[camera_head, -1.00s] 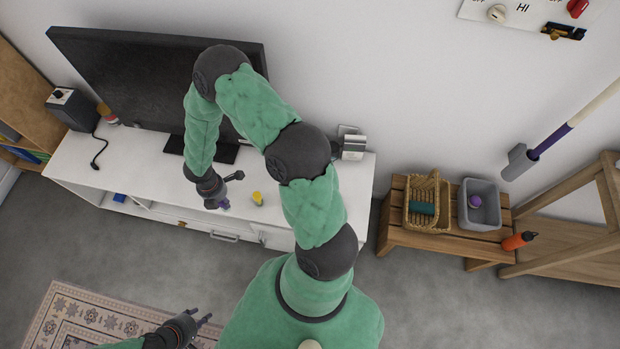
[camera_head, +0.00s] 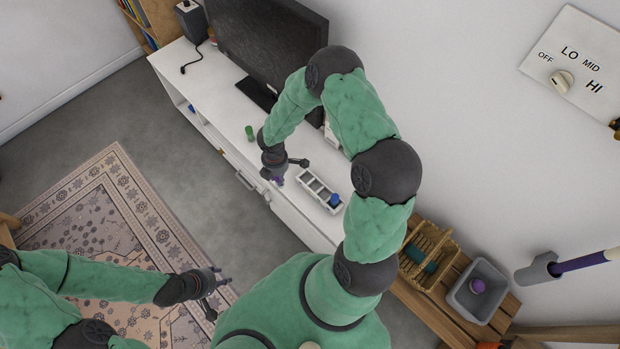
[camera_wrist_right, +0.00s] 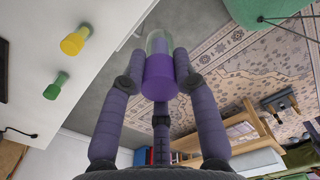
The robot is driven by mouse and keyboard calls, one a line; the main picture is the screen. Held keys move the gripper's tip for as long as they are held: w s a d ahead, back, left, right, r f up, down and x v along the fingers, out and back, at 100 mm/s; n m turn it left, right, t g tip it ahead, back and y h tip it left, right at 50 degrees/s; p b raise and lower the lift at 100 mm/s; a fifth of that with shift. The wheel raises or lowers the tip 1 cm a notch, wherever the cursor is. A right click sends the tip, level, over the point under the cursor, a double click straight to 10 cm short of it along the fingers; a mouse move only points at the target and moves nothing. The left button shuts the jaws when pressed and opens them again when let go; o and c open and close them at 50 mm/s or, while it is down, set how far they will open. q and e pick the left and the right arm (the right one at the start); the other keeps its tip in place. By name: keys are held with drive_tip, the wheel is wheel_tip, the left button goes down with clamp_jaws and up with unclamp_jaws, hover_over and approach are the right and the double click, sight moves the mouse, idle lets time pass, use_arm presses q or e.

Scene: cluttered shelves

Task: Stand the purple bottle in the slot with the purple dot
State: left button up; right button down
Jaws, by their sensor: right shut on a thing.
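The purple bottle (camera_wrist_right: 159,80) has a purple body and a clear, pale end. In the right wrist view it is between the fingers of my right gripper (camera_wrist_right: 158,82), which is shut on it. In the head view my right gripper (camera_head: 276,176) is over the front edge of the white cabinet, left of a white slotted rack (camera_head: 309,186). A blue bottle (camera_head: 334,200) stands in the rack's right end slot. The other slots look empty; I cannot make out any colored dots. My left gripper (camera_head: 219,296) is empty with fingers spread, above the rug.
A green bottle (camera_head: 249,132) stands on the white cabinet (camera_head: 205,85); a yellow bottle (camera_wrist_right: 74,41) shows in the right wrist view. A television (camera_head: 265,40) stands behind. A wooden bench at right holds a basket (camera_head: 415,255) and a grey bin (camera_head: 456,298).

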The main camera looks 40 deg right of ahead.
drive_tip(key=shift+w+d+f+b, duration=0.15)
drive_tip(key=shift+d+f+b, duration=1.05)
drive_tip(key=shift+d+f, duration=1.95)
drive_tip(key=shift+w+d+f+b, duration=0.15)
drive_tip(key=shift+d+f+b, duration=1)
drive_tip(key=shift+d+f, duration=1.95)
drive_tip(key=c, duration=1)
unclamp_jaws()
drive_tip(key=shift+f, duration=0.15)
drive_tip(key=shift+o, duration=0.2)
